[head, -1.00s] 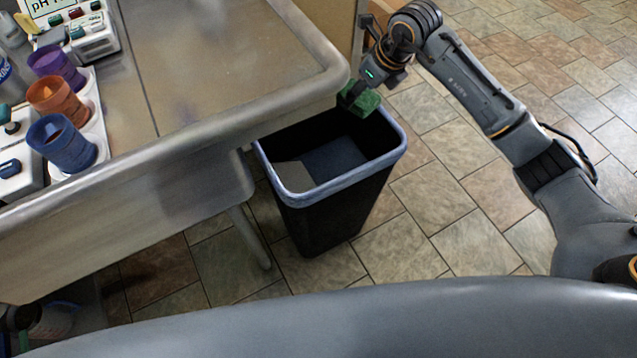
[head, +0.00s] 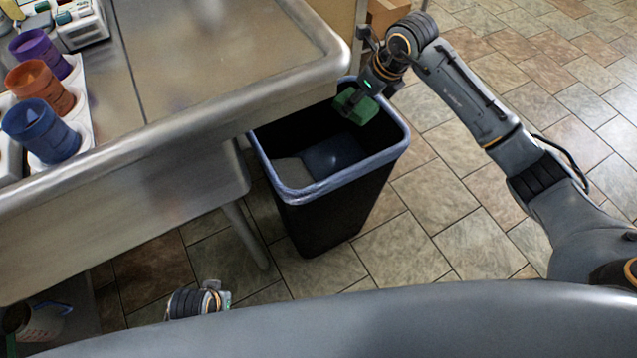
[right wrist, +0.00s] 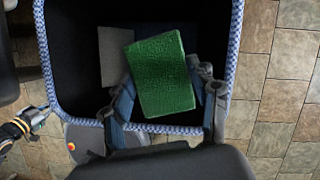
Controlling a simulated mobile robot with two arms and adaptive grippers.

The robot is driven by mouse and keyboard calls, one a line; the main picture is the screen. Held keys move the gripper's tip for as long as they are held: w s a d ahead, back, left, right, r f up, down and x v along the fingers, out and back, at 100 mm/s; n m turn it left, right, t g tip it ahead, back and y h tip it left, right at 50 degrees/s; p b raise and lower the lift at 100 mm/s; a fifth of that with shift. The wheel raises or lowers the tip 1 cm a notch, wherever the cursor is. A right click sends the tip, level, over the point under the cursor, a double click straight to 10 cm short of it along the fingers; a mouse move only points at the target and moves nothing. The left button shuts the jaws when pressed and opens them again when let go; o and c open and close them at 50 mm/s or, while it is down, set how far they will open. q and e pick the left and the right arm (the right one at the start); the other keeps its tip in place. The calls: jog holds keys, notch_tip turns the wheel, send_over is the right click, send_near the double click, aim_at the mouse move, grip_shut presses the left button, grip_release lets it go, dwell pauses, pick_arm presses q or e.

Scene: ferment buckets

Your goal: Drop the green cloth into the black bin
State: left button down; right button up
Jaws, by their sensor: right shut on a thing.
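The green cloth (head: 356,106) is a small green block-like piece held by my right gripper (head: 354,98), over the back of the black bin's opening. The right wrist view shows the cloth (right wrist: 160,74) between the two fingers of my right gripper (right wrist: 160,92), with the bin's dark inside below it. The black bin (head: 335,215) stands upright on the floor beside the table, with a bluish-white liner edge round its rim. A grey piece and a dark bluish piece lie inside it. Part of my left arm shows at the bottom left; its fingers cannot be made out.
The metal table (head: 225,60) has its rounded corner close to the bin's left rim. Purple, orange (head: 38,86) and blue (head: 40,130) cups stand in a white rack on it. A cardboard box (head: 388,14) is at the back. The tiled floor right of the bin is clear.

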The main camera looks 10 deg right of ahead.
jog(key=o, duration=1.1)
jog(key=v, duration=1.2)
